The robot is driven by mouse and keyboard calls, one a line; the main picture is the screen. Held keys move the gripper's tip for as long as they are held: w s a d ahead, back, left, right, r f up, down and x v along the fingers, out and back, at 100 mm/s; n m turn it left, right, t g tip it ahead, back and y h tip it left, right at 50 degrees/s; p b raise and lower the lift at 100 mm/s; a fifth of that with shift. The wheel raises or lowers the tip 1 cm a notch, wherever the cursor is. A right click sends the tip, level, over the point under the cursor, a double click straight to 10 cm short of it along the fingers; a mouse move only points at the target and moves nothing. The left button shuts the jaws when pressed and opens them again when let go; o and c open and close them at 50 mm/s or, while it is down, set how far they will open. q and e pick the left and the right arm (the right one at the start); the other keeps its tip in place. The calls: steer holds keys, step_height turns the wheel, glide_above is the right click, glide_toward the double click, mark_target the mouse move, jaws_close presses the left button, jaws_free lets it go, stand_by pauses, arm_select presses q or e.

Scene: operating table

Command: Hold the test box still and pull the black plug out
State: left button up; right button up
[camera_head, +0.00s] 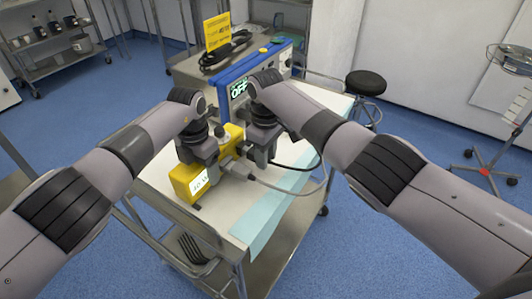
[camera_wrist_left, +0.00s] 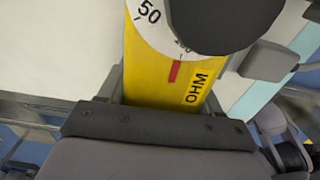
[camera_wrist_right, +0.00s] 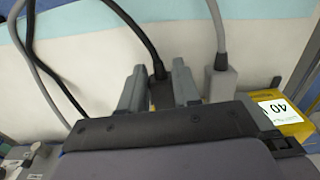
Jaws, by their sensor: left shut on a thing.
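The yellow test box (camera_head: 184,181) sits on the cart top, with a dial and the letters OHM showing in the left wrist view (camera_wrist_left: 150,82). My left gripper (camera_head: 212,160) is shut on the box, its fingers on either side of the body. The black plug (camera_wrist_right: 161,94) stands between the two grey fingers of my right gripper (camera_wrist_right: 158,90), its cable running away upward in that view. Whether the fingers press on the plug is not clear. In the head view my right gripper (camera_head: 262,158) is beside the box and hides the plug.
A grey plug with a grey cable (camera_wrist_right: 220,80) sits beside the black plug. A blue instrument (camera_head: 236,92) reading OFF stands at the back of the cart. A pale blue cloth (camera_head: 262,226) lies along the right edge. The cart's front white top is mostly clear.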

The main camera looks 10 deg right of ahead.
jaws_close()
steer(key=shift+r, duration=0.1)
steer(key=shift+a, duration=0.1)
steer(key=shift+r+g+h, duration=0.2)
steer(key=shift+g+h, duration=0.1)
arm_select(q)
steer(key=shift+w+a, duration=0.1)
steer(key=shift+a, duration=0.05)
arm_select(e)
steer(key=shift+s+d+f, duration=0.1)
steer(key=shift+s+d, duration=0.35)
steer(key=shift+d, duration=0.1)
stand_by(0.7)
steer(key=shift+s+d, duration=0.25)
steer(key=shift+d, duration=0.1)
stand_by(0.4)
steer(key=shift+s+d, duration=0.35)
steer(key=shift+s+d, duration=0.3)
stand_by(0.5)
